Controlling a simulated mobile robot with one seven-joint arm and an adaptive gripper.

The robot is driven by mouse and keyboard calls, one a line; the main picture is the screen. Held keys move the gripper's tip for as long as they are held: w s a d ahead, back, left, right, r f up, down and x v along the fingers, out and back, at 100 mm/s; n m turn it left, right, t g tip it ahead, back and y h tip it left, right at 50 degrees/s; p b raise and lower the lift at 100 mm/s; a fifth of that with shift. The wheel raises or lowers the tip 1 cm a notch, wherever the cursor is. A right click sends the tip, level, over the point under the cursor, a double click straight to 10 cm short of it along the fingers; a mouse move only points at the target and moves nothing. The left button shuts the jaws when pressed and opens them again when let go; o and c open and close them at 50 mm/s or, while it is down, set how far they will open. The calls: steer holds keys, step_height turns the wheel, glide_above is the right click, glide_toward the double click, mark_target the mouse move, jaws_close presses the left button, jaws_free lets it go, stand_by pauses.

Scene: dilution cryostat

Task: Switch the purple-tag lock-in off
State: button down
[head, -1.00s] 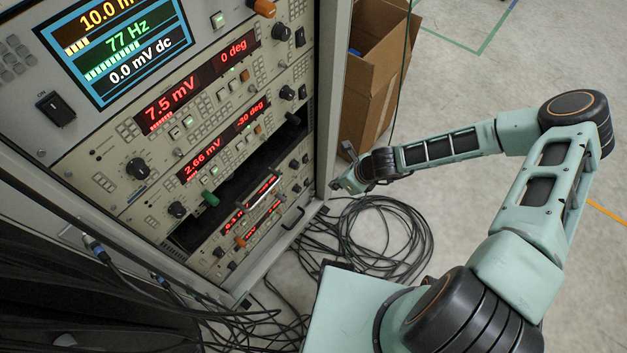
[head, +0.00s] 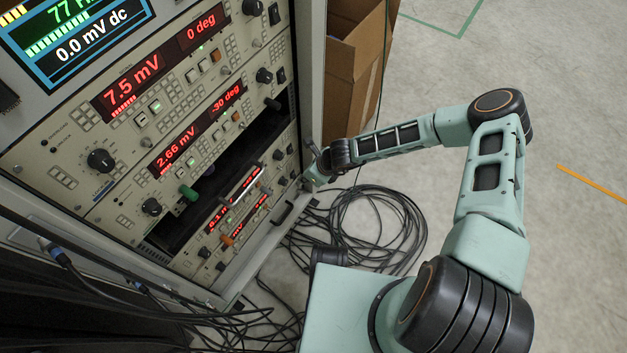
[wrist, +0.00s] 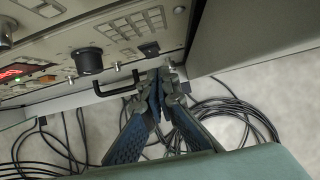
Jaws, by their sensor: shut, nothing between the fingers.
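Lock-in units with red displays are stacked in the rack: one reads 7.5 mV (head: 135,85), one below reads 2.66 mV (head: 178,147), and lower ones (head: 243,186) sit beneath a dark gap. My gripper (head: 311,180) is shut and empty at the lower right edge of the rack. In the wrist view its fingertips (wrist: 160,76) are just below a black rocker switch (wrist: 149,49) on a panel's right end; contact cannot be told. A black knob (wrist: 89,61) is left of that switch.
A black handle (wrist: 112,87) sticks out left of the fingers. The rack's side post (head: 309,80) is close on the right. Loose black cables (head: 360,235) lie on the floor below. A cardboard box (head: 352,80) stands beside the rack; open floor is to the right.

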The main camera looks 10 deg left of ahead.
steer(key=shift+w+a+f, duration=0.25)
steer(key=shift+w+a, duration=0.05)
steer(key=shift+a, duration=0.35)
steer(key=shift+w+a+f, duration=0.1)
steer(key=shift+a+f, duration=0.1)
steer(key=shift+r, duration=0.1)
steer(key=shift+r+p, duration=0.75)
steer(key=shift+p, duration=0.05)
steer(key=shift+d, duration=0.1)
